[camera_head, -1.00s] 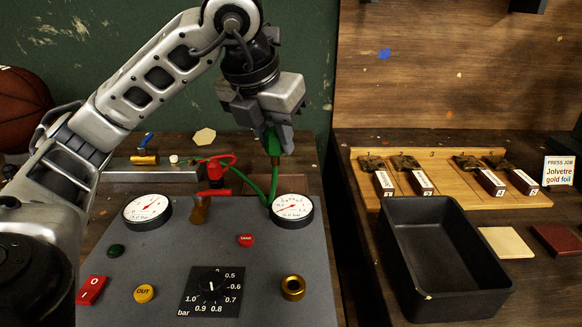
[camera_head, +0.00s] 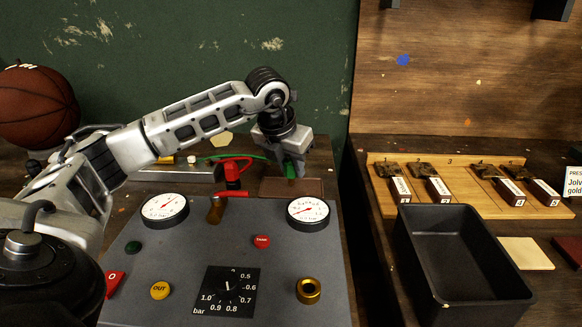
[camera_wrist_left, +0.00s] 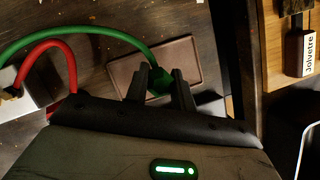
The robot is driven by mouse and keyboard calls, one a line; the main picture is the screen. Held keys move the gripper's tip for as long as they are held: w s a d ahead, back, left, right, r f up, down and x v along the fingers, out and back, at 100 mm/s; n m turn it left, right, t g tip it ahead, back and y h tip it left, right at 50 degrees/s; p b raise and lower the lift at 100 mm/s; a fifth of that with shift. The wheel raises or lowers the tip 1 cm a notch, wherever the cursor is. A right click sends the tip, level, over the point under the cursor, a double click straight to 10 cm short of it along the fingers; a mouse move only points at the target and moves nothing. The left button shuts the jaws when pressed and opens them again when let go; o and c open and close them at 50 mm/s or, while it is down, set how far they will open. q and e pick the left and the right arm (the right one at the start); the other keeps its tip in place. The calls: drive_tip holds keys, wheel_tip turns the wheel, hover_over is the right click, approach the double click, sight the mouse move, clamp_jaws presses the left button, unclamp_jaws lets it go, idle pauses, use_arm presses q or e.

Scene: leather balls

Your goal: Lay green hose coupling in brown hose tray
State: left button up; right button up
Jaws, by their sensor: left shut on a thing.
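The green hose coupling (camera_head: 290,170) is between the fingers of my left gripper (camera_head: 290,172), which is shut on it. The coupling also shows in the left wrist view (camera_wrist_left: 160,80), with the green hose (camera_wrist_left: 95,30) running off to the left. The brown hose tray (camera_head: 304,187) lies flat behind the grey panel, below the gripper. In the left wrist view the tray (camera_wrist_left: 185,60) spreads behind and around the fingers. I cannot tell whether the coupling touches the tray. My right gripper is not in view.
The grey panel (camera_head: 225,265) with two gauges, buttons and a brass ring (camera_head: 309,291) is in front. A red hose fitting (camera_head: 233,172) stands left of the gripper. A black bin (camera_head: 462,255) and wooden rack (camera_head: 447,207) are at right.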

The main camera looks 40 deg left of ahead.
use_arm(q)
drive_tip(key=shift+f, duration=0.3)
drive_tip(key=shift+f, duration=0.15)
drive_tip(key=o, duration=0.9)
